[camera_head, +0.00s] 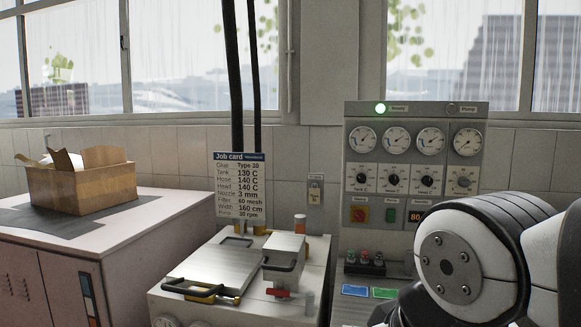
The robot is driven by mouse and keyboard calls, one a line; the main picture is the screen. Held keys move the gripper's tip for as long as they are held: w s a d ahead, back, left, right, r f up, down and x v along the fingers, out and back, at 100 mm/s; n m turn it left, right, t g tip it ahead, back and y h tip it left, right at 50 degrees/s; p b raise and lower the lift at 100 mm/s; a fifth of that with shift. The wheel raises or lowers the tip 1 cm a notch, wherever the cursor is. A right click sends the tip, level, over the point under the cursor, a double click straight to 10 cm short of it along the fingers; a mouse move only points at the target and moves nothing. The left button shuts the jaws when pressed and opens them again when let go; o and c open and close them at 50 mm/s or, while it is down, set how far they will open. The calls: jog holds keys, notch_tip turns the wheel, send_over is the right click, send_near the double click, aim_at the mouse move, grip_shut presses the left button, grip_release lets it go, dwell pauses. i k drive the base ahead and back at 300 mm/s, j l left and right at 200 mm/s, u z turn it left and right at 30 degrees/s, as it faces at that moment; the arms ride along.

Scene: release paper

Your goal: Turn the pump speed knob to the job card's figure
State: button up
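The control panel (415,150) stands upright at the right. It has a row of dials and, below them, three dark knobs labelled Tank (362,179), Hose (394,180) and Head (426,181). My arm fills the lower right; my gripper is not visible.
A metal-topped machine (215,268) with black handles stands below the card. A cardboard box (80,187) sits on the left cabinet (150,222).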

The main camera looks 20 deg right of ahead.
aim_at(463, 182)
jog(key=z, duration=1.25)
